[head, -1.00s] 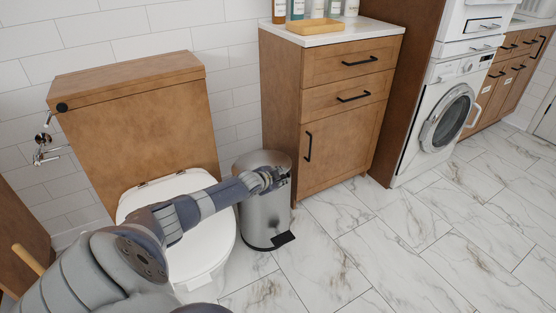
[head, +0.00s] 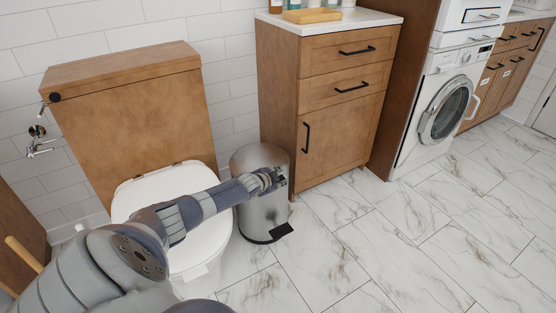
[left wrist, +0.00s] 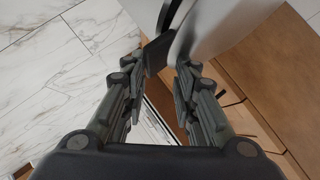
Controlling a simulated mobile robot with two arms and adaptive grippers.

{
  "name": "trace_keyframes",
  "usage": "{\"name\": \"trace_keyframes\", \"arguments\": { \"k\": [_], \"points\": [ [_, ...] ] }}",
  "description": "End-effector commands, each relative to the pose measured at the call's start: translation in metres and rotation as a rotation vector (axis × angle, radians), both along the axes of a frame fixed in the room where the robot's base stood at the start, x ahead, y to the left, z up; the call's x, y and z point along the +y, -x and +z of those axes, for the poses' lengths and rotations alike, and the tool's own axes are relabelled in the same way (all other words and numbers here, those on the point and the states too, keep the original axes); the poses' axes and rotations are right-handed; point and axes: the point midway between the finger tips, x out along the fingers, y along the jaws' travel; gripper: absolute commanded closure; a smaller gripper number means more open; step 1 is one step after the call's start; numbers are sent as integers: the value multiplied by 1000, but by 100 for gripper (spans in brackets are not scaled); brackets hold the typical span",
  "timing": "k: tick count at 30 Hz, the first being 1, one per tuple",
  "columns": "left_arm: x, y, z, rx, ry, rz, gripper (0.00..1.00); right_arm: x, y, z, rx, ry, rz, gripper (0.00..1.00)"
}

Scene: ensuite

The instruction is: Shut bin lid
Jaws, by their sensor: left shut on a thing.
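The grey metal bin (head: 262,217) stands on the floor between the toilet and the wooden cabinet. Its domed lid (head: 256,156) is on top and looks down or nearly down; my gripper hides part of its edge. The black foot pedal (head: 282,230) is at its lower right. My left gripper (head: 276,179) is at the bin's upper right side, shut on part of it; exactly which part is unclear. In the left wrist view, the fingers (left wrist: 157,75) have a dark piece and the pale curved bin (left wrist: 215,25) just beyond their tips. My right gripper is out of view.
The toilet (head: 154,190) is left of the bin, under my arm. The wooden cabinet (head: 342,125) stands close on the right. A washing machine (head: 445,108) is farther right. The marble floor (head: 400,240) in front is clear.

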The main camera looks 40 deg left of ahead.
Motion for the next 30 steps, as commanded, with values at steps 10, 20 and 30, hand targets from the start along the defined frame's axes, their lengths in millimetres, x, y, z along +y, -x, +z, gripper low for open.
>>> {"name": "trace_keyframes", "arguments": {
  "k": [10, 20, 30],
  "points": [
    [6, 3, -2, 7, 0, 12, 74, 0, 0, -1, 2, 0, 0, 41],
    [6, 5, -1, 8, -5, 11, 74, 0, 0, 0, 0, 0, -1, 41],
    [-3, 25, 13, 7, -2, 6, 74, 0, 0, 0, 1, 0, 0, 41]
  ]
}}
